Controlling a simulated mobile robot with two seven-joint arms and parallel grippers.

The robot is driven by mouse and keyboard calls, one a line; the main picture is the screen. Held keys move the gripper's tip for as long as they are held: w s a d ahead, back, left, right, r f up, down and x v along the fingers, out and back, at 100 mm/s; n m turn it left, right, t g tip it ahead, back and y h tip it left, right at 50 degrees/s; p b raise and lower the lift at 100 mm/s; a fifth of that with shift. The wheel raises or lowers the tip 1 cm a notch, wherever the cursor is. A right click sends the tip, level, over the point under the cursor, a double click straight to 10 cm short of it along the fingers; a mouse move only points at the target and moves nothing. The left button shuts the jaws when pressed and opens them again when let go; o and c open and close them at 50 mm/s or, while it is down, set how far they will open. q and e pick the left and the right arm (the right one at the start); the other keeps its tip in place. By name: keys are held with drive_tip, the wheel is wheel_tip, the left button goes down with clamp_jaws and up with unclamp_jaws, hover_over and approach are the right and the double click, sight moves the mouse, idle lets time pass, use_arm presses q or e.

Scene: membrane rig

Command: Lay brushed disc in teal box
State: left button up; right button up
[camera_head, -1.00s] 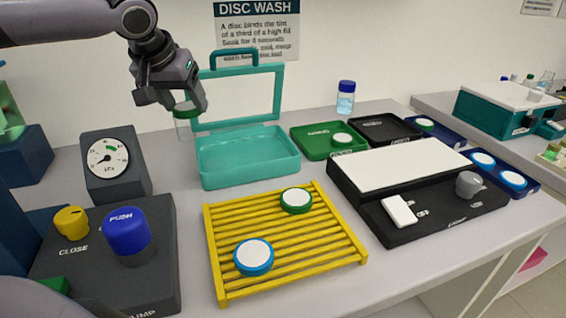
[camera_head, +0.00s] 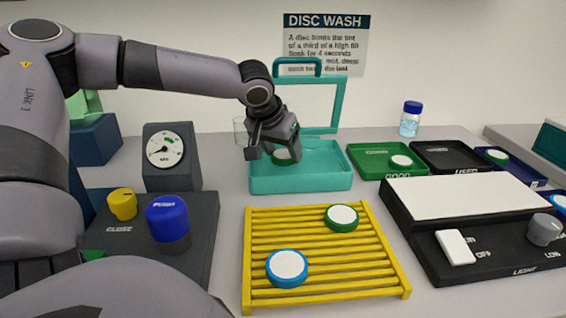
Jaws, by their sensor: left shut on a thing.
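The teal box (camera_head: 318,182) stands open behind the yellow rack, with its lid frame raised at the back. My left gripper (camera_head: 277,150) is shut on a green-rimmed disc (camera_head: 284,157), held low over the left part of the box. The gripper hides part of this disc, and I cannot tell whether it touches the box floor. My right gripper is not in view.
A yellow rack (camera_head: 323,267) in front holds a green-rimmed disc (camera_head: 342,217) and a blue-rimmed disc (camera_head: 287,268). A clear vessel (camera_head: 240,132) stands behind the box's left side. A green tray (camera_head: 375,168) with a disc lies right of the box.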

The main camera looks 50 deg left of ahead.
sight(280, 157)
use_arm(q)
wheel_tip(280, 157, down, 3)
drive_tip(key=shift+r, duration=0.1)
drive_tip(key=shift+f+b, duration=0.3)
drive_tip(key=shift+b, duration=0.05)
drive_tip(key=o, duration=1)
drive_tip(key=shift+o, duration=0.2)
drive_tip(key=shift+r, duration=0.1)
